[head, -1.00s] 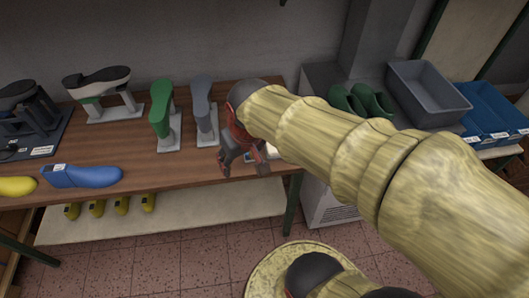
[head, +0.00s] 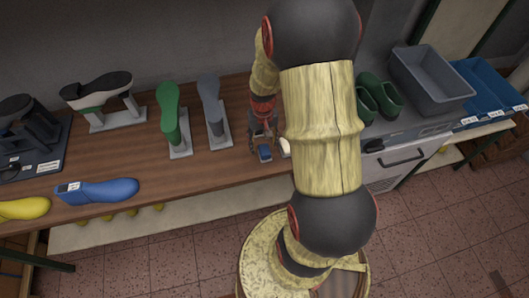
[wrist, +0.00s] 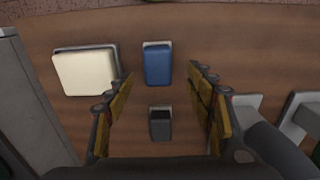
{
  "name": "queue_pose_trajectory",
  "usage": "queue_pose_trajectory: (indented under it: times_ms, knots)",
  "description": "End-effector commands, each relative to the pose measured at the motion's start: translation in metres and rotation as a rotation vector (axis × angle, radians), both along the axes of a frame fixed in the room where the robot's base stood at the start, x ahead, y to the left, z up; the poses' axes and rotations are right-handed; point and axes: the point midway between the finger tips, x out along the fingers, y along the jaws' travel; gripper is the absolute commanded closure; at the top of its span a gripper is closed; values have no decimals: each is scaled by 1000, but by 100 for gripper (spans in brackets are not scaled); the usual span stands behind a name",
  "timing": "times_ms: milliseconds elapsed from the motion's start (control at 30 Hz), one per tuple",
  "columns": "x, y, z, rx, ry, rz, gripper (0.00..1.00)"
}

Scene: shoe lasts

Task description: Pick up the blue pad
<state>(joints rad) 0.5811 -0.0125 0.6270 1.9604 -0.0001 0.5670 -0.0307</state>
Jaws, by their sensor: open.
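The blue pad (head: 265,153) is a small blue block on the wooden table, near its front edge in the head view. In the wrist view the blue pad (wrist: 157,64) lies at upper middle, on a slightly larger grey base. My gripper (head: 262,136) is just behind and above it in the head view. In the wrist view my gripper (wrist: 160,92) is open, with one finger on each side of the picture. The pad lies ahead, roughly centred between the fingers, and nothing is held.
A cream pad (wrist: 88,72) lies left of the blue one, and a dark grey pad (wrist: 160,124) lies below it. The green last (head: 169,112) and grey last (head: 212,103) stand to the left. A blue last (head: 105,191) lies farther left. Green clogs (head: 378,96) sit right.

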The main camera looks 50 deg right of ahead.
Motion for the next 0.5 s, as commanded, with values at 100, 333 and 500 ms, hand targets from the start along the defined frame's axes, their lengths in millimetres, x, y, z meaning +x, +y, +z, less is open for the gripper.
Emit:
queue_pose_trajectory:
  times_ms: [100,333,500]
  knots:
    - [-4,1,-13,2,3,0,45]
    - [-8,2,-45,1,1,1,45]
    - [-7,1,-48,0,0,1,45]
